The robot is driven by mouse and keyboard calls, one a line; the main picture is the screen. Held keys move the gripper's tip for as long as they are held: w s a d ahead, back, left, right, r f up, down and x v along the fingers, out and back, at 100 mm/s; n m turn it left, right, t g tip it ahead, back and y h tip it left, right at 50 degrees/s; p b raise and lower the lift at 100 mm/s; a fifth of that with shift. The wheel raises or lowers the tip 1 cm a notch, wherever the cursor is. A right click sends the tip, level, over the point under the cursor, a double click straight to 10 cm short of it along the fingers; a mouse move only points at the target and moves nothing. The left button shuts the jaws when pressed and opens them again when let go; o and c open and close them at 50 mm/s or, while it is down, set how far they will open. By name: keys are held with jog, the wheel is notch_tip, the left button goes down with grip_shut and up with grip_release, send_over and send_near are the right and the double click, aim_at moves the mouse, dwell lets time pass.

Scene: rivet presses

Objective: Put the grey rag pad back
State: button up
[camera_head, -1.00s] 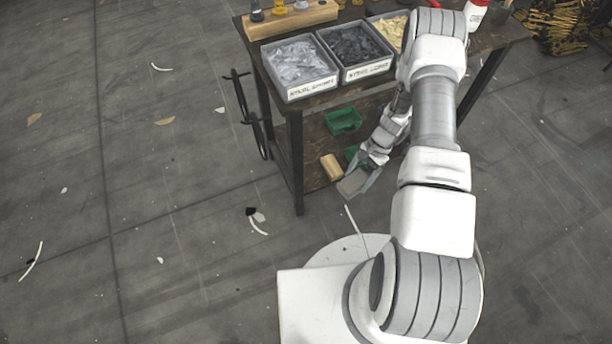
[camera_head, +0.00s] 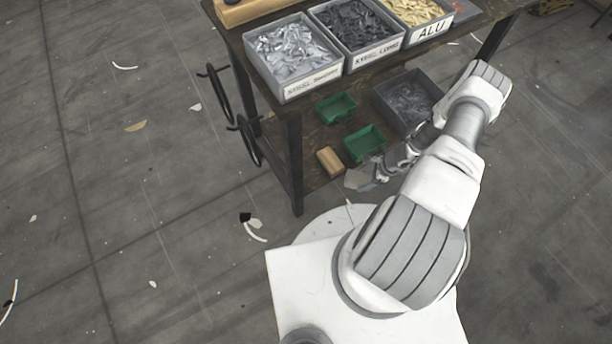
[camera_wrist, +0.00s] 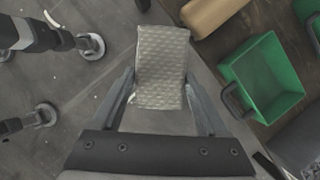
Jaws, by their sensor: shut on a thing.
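The grey rag pad (camera_wrist: 161,68) is a quilted, light grey rectangle between the two fingers of my gripper (camera_wrist: 162,98) in the wrist view. My gripper is shut on it and holds it off the floor, near the lower shelf's front edge. In the head view the pad (camera_head: 358,180) shows as a small grey patch at the end of my gripper (camera_head: 370,175), just right of a tan wooden block (camera_head: 330,161). The block (camera_wrist: 212,12) also shows at the top of the wrist view, apart from the pad.
The cart's lower shelf (camera_head: 312,150) holds green bins (camera_head: 336,107), (camera_head: 364,143) and a grey bin (camera_head: 408,100). Labelled trays of rivets (camera_head: 292,58) stand on the top. A cart leg (camera_head: 293,165) stands left of the block. Floor left of the cart is mostly clear.

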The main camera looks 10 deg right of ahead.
jog(key=w+a+b, duration=0.1)
jog(key=w+a, duration=0.1)
jog(key=a, duration=0.3)
jog(key=w+a+f, duration=0.1)
jog(key=w+a, duration=0.2)
jog(key=a, duration=0.2)
jog(key=w+a+f+b, duration=0.1)
jog(key=w+a, duration=0.2)
jog(key=a, duration=0.3)
jog(key=shift+b, duration=0.35)
jog(key=shift+w+f+b, duration=0.1)
jog(key=shift+f+b, duration=1.35)
jog(key=shift+f, duration=1.1)
jog(key=shift+f, duration=0.1)
jog(key=shift+f, duration=0.15)
jog(key=o, duration=1.1)
jog(key=shift+r, duration=0.2)
